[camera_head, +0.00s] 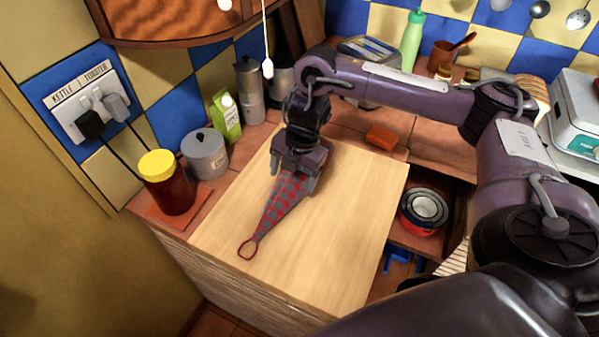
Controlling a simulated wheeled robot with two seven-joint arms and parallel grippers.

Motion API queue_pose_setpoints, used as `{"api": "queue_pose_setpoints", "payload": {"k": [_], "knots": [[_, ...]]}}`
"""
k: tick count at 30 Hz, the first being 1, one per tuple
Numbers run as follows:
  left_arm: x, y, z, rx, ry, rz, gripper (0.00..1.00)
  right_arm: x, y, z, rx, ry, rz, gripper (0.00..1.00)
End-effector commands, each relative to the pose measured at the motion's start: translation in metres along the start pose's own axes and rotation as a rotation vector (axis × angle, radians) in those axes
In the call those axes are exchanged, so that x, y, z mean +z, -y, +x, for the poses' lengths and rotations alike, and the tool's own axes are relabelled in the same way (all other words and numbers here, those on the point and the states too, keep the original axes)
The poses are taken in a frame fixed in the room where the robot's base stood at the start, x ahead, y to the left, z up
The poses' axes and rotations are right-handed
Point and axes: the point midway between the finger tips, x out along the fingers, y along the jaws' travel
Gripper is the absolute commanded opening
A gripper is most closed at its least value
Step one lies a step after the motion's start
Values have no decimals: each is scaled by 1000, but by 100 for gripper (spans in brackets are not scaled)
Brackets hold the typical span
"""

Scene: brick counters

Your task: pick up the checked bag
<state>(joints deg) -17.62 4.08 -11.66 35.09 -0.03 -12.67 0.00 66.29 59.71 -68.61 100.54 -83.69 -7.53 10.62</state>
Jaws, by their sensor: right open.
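The checked bag (277,205) is a cone shape with a red and grey-blue pattern and a red loop at its narrow end. It lies on the pale wooden board (340,245), narrow end toward the lower left. My right gripper (296,180) is over the bag's wide end, pointing down, with its jaws open. The gripper hides part of the wide end, and I cannot tell whether the fingers touch it. My left gripper is not in view.
A jar with a yellow lid (168,187), a grey canister (206,155), a green carton (227,118) and a moka pot (250,90) stand left of the board. An orange block (382,137) lies behind it. Round tins (424,210) sit at right. The board's front is clear.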

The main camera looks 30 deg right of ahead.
Motion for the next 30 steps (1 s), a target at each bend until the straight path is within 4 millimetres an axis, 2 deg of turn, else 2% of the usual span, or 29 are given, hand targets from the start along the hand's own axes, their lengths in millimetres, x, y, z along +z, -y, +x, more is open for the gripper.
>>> {"api": "queue_pose_setpoints", "payload": {"k": [1,6,9,17,24,30], "knots": [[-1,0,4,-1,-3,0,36,-1,0,11,-3,-4,0,76],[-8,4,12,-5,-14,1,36,0,-1,36,-3,-4,0,76],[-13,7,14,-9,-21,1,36,0,-2,43,-1,-3,1,76],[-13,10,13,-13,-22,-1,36,1,-2,43,1,0,0,76],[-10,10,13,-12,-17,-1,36,1,-2,43,0,-1,0,45],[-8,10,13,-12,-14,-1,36,1,-2,43,1,-1,0,45]]}}
